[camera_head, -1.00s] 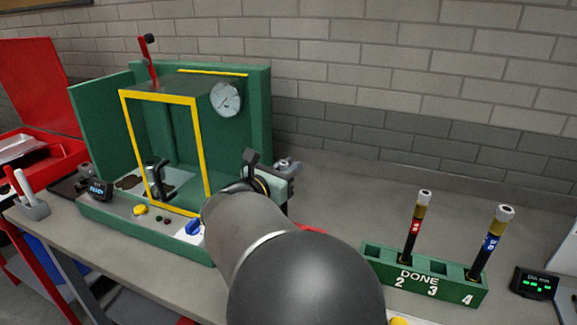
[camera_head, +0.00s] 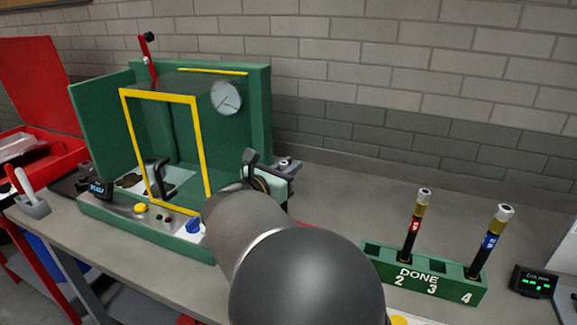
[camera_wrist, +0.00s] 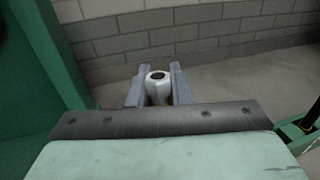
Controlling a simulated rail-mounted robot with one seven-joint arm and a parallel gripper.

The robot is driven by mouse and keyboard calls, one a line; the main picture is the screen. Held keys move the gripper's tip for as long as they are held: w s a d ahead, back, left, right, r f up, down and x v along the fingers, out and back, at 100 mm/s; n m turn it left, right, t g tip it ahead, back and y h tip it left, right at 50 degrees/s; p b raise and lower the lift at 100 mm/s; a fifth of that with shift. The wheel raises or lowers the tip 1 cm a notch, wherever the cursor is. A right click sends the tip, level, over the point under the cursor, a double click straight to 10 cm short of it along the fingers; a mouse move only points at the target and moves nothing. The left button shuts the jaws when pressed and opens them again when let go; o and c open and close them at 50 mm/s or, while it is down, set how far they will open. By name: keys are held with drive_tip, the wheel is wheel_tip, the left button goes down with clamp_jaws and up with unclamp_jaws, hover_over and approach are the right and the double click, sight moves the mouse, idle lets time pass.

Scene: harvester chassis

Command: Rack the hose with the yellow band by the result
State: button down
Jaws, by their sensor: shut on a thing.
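My gripper (camera_wrist: 158,92) is shut on a hose, whose pale metal end fitting (camera_wrist: 158,77) shows between the fingers in the wrist view. In the head view a grey fitting (camera_head: 289,164) shows at the gripper, right of the green test rig (camera_head: 262,110). A green rack (camera_head: 425,285) marked DONE, 2, 3 and 4 stands at the right. It holds a red-banded hose (camera_head: 412,228) and a blue-banded hose (camera_head: 490,243), both upright, with empty slots beside them.
The rig has a yellow-framed door (camera_head: 199,150), a round gauge (camera_head: 226,97) and a raised red lever (camera_head: 148,65). A small display with green digits (camera_head: 534,282) is right of the rack. A red toolbox (camera_head: 40,90) is far left. The bench behind the rack is clear.

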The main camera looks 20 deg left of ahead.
drive_tip(key=c, duration=1.3)
unclamp_jaws()
drive_tip(key=shift+o, duration=0.2)
drive_tip(key=b+v, duration=0.2)
drive_tip(key=v, duration=1.5)
drive_tip(key=shift+s, duration=0.15)
drive_tip(key=shift+a+r, duration=0.1)
